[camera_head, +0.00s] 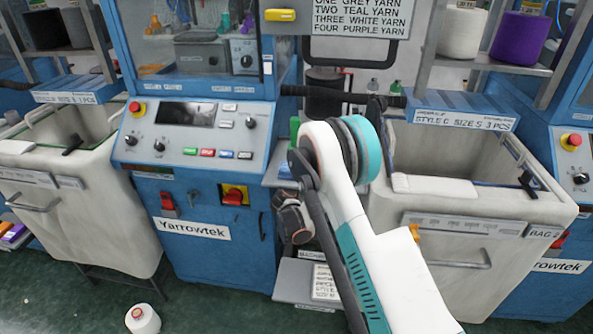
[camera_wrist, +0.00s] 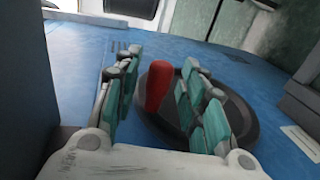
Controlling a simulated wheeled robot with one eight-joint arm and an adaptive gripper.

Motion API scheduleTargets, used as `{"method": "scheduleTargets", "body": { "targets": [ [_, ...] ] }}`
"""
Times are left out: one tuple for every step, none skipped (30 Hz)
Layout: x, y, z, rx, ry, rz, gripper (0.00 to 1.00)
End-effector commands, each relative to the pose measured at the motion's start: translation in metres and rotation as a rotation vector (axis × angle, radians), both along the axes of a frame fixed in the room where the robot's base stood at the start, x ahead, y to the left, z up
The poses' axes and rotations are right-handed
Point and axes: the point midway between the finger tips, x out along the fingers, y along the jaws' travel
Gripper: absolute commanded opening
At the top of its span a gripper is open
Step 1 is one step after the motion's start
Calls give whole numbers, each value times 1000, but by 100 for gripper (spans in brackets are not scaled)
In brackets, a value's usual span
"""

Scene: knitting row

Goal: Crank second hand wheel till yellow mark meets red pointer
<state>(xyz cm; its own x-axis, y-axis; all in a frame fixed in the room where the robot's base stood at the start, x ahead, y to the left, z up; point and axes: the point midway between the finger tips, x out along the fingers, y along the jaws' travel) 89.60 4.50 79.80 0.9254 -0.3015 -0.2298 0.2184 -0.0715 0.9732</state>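In the wrist view a dark round hand wheel (camera_wrist: 240,118) sits on a blue machine panel. A red upright handle (camera_wrist: 158,88) stands out from it. My gripper (camera_wrist: 160,66) is open, with its teal-padded fingers on either side of the red handle. A gap shows on both sides of the handle, and I cannot tell whether anything touches it. No yellow mark or red pointer is visible on the wheel; the fingers cover part of it. In the head view my arm blocks the wheel and the gripper end is not clear.
The blue Yarrowtek machine (camera_head: 225,255) stands left of my arm, with a control panel (camera_head: 190,135). Pale fabric bins stand at left (camera_head: 75,215) and right (camera_head: 490,245). A yarn cone (camera_head: 143,320) is on the green floor. A grey block (camera_wrist: 300,95) edges the wrist view.

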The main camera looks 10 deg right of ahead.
Motion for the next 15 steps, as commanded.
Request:
{"method": "scheduleTargets", "body": {
  "targets": [
    [4,-1,-2,0,0,0,38],
    [5,-2,-2,0,0,0,38],
    [7,-2,-2,0,0,0,38],
    [7,-2,-2,0,-1,1,38],
    [8,-2,-2,0,-1,1,38],
    [8,-2,-2,0,-1,1,38],
    [8,-2,-2,0,-1,1,38],
    [8,-2,-1,-1,-1,1,38],
    [8,-2,-1,-1,-1,1,38],
    [8,-2,-1,-1,-1,1,38],
    [8,-2,-1,-1,-1,1,38],
    [8,-2,-1,-1,-1,1,34],
    [8,-2,-1,-1,-1,1,27],
    [8,-2,-1,-1,-1,1,20],
    [8,-2,-1,-1,-1,1,11]
  ]
}}
